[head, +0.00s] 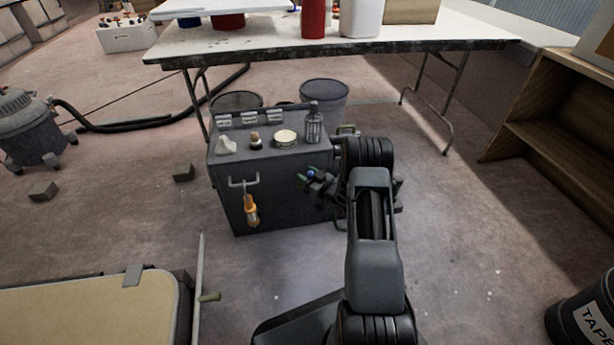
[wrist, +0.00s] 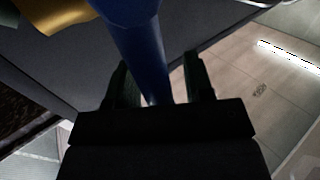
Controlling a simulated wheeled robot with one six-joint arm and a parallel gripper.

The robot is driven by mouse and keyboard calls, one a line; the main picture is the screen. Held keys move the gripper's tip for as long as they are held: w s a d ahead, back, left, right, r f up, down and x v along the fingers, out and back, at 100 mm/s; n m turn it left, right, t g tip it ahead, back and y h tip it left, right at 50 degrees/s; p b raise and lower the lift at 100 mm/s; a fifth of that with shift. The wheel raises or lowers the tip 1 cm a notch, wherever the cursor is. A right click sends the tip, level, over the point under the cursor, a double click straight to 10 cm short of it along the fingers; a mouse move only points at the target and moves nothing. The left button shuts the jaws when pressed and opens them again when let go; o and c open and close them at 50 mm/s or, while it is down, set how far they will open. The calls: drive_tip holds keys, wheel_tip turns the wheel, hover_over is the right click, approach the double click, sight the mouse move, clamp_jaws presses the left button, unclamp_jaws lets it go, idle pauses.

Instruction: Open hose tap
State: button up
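The tap shows in the wrist view as a blue lever (wrist: 148,50) with a brass-coloured body (wrist: 58,12) at the upper left. In the head view only a small blue spot (head: 310,173) shows at the fingers, in front of the dark cabinet; the rest of the tap is hidden by my arm and gripper. My gripper (head: 309,181) is at the cabinet's right front. In the wrist view my gripper (wrist: 157,75) has its fingers apart, one on each side of the lever. A gap shows between the lever and the right finger; contact on the left is unclear.
The dark cabinet (head: 285,195) carries several small items on top, and an orange-handled tool (head: 251,209) hangs at its front. A white folding table (head: 400,40) stands behind. A wooden shelf (head: 560,130) is at the right. Floor is clear between cabinet and shelf.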

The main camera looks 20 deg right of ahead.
clamp_jaws()
